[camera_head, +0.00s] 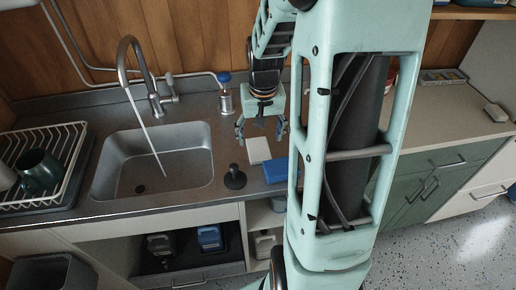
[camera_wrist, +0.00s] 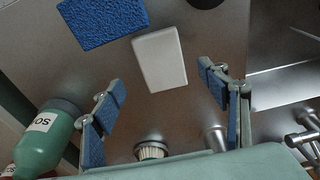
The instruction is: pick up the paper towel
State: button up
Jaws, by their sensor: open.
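I cannot make out a clear paper towel roll in either view. My gripper (camera_head: 261,128) is open and empty above the counter, right of the sink; its two blue-padded fingers show spread apart in the wrist view (camera_wrist: 163,80). A plain white block (camera_head: 258,150) lies flat on the counter below the gripper, and in the wrist view it lies between and beyond the fingertips (camera_wrist: 160,62). Whether it is paper or a sponge I cannot tell. My arm hides part of the counter in the head view.
A blue sponge (camera_head: 275,170) lies beside the white block. A black knobbed object (camera_head: 235,178) stands near the sink (camera_head: 150,170). In the wrist view, a green bottle (camera_wrist: 48,138), a brush (camera_wrist: 151,149) and a metal cylinder (camera_wrist: 215,137) are close to the fingers. A dish rack (camera_head: 45,150) stands left.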

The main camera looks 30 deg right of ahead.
aim_at(259, 148)
jog(key=f, duration=0.3)
jog(key=w+f, duration=0.1)
jog(key=f, duration=0.1)
jog(key=c, duration=1.1)
jog(key=shift+o, duration=0.2)
jog(key=shift+r, duration=0.1)
jog(key=shift+r+p, duration=0.8)
jog(key=shift+r, duration=0.05)
jog(key=s+a+r+p, duration=0.7)
jog(key=s+r+p, duration=0.1)
jog(key=s+r, duration=0.3)
jog(key=shift+s, duration=0.65)
